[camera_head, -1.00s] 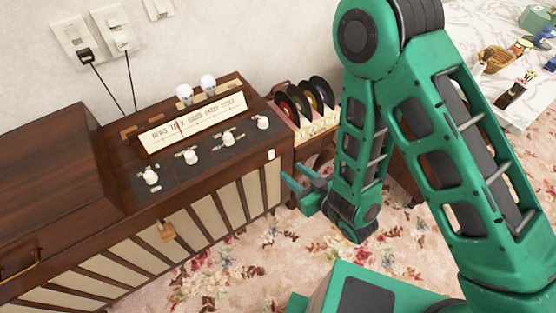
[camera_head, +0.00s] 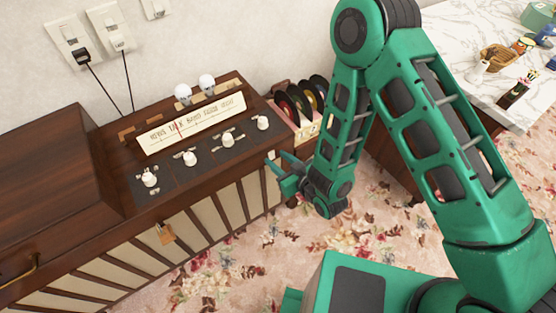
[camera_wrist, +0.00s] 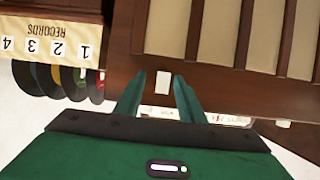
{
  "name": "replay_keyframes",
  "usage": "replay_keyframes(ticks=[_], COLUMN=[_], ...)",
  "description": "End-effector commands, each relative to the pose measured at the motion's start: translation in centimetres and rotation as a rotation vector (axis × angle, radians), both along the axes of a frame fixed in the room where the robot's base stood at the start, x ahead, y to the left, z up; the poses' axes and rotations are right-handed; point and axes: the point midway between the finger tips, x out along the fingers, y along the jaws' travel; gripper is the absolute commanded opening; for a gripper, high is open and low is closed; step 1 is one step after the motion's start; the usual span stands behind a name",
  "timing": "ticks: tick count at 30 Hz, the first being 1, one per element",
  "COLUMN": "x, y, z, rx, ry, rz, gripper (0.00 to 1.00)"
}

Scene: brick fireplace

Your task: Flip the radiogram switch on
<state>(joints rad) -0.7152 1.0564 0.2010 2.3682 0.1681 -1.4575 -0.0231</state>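The radiogram (camera_head: 200,220) is a dark wooden cabinet with pale slatted panels on its front. A small white rectangular switch (camera_wrist: 162,82) sits on its dark front wood; in the wrist view it shows between my fingertips. In the head view, my gripper covers or crowds the switch's place at the cabinet's right front corner. My gripper (camera_head: 270,167) is close to that corner, with its fingers apart and nothing held. My gripper also shows in the wrist view (camera_wrist: 160,86). I cannot tell whether it touches the switch.
White knobs (camera_head: 228,139) and a tuning dial (camera_head: 190,123) lie on the radiogram's top. A record rack (camera_head: 305,125) stands just beyond my gripper. A marble-topped table (camera_head: 450,60) is at right. Flowered carpet (camera_head: 240,275) is open in front.

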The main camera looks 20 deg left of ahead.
Motion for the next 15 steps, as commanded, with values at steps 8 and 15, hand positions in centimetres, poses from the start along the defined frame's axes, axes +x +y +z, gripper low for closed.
replay_keyframes(ticks=[8,15], x=[-0.04,0.19], y=[0.08,-0.21], z=[0.00,-0.16], rx=[0.000,0.005], ry=[0.000,-0.008], rz=[0.001,-0.004], gripper=[0.00,0.00])
